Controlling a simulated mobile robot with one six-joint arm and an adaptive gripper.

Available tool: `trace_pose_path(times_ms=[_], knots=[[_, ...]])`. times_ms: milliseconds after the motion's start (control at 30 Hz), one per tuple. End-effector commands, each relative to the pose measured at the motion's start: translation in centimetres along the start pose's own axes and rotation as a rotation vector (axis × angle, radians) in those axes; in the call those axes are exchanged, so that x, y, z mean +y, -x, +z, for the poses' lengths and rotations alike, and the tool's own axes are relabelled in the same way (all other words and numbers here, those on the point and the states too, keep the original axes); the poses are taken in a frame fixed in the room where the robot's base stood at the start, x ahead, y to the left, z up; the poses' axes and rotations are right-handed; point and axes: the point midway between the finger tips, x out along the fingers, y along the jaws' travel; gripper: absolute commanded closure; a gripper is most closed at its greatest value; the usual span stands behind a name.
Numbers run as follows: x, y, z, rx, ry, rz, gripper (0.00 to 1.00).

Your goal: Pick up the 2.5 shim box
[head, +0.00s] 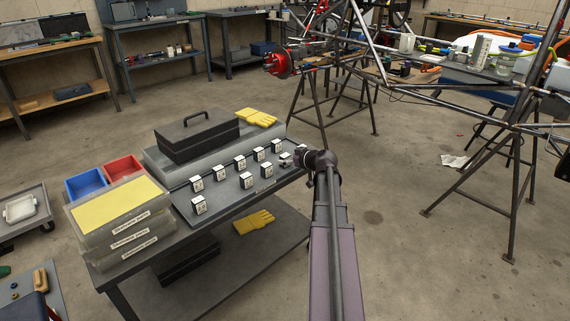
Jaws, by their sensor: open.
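Several small shim boxes, white with black trim and dark printed marks, stand in two rows on a grey bench (180,232). The back row runs from a box at the left (197,184) to one at the right (277,146). The front row includes a box at the near left (199,205), one in the middle (247,181) and one farther right (267,170). The numbers are too small to read, so I cannot tell which is the 2.5 shim box. My gripper (297,157) is open at the right end of the front row; my arm partly hides that end.
A dark toolbox (196,138) and yellow gloves (255,118) lie behind the boxes. Stacked labelled cases (122,220), a blue bin (85,184) and a red bin (124,168) fill the bench's left.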

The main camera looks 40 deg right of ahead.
Motion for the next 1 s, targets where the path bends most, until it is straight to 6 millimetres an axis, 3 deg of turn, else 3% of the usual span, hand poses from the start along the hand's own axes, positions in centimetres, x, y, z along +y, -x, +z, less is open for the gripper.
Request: trace_pose_path(times_ms=[200,767,800,867,1000], knots=[[0.0,-2.0,0.1,0.0,0.0,-0.001,0.06],[-0.1,-2.0,0.0,0.0,0.0,-0.001,0.06],[-0.1,-2.0,0.0,0.0,0.0,-0.001,0.09],[-0.1,-2.1,0.0,0.0,0.0,-0.001,0.27],[-0.1,-2.1,0.0,0.0,0.0,-0.001,0.68]])
